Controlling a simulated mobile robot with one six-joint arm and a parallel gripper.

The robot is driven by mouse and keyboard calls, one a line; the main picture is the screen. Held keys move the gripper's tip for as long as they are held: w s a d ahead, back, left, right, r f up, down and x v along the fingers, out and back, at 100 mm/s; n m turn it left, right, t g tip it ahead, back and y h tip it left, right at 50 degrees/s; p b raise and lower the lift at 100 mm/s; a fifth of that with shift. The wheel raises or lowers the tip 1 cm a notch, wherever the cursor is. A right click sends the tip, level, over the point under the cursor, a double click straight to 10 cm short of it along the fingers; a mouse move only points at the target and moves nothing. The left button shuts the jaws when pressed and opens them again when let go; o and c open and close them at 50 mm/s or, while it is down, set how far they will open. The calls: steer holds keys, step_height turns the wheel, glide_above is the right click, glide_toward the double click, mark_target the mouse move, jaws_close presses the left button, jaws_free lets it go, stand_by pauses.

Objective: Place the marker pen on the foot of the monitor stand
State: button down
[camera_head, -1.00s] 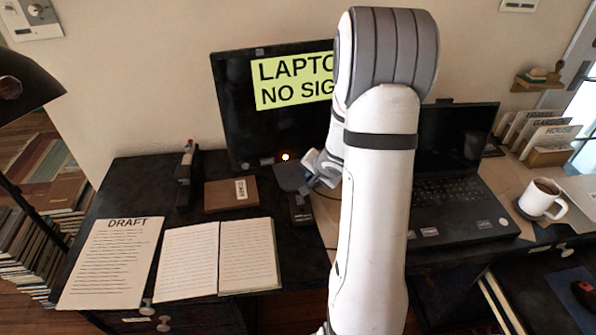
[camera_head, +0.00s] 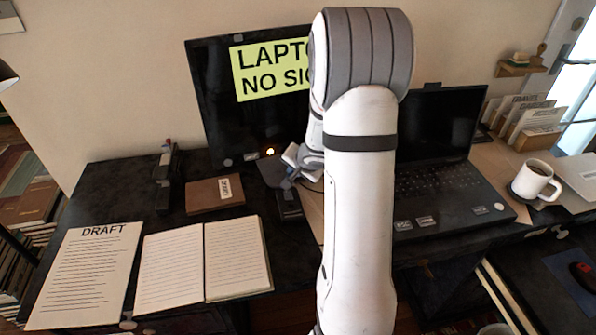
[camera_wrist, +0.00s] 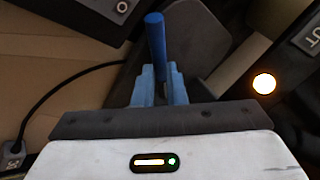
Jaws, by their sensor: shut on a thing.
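The blue marker pen (camera_wrist: 154,35) is held between the blue fingers of my gripper (camera_wrist: 157,72) in the wrist view. The pen points away from the wrist. Behind it lies the dark grey foot of the monitor stand (camera_wrist: 200,40); I cannot tell whether the pen touches it. In the head view my gripper (camera_head: 288,178) is at the right side of the foot (camera_head: 268,172), in front of the black monitor (camera_head: 217,115). My arm hides part of the monitor, and the pen cannot be made out there.
A dark box-shaped device (camera_head: 288,206) lies just in front of the foot. A brown book (camera_head: 214,195) lies to the left, with an open notebook (camera_head: 205,265) before it. A laptop (camera_head: 440,185) stands to the right. A black cable (camera_wrist: 50,92) runs left of the gripper.

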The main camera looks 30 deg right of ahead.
steer(key=shift+f, duration=0.15)
steer(key=c, duration=1.5)
jaws_free()
steer(key=shift+s, duration=0.1)
steer(key=shift+f, duration=0.1)
steer(key=shift+s+d, duration=0.1)
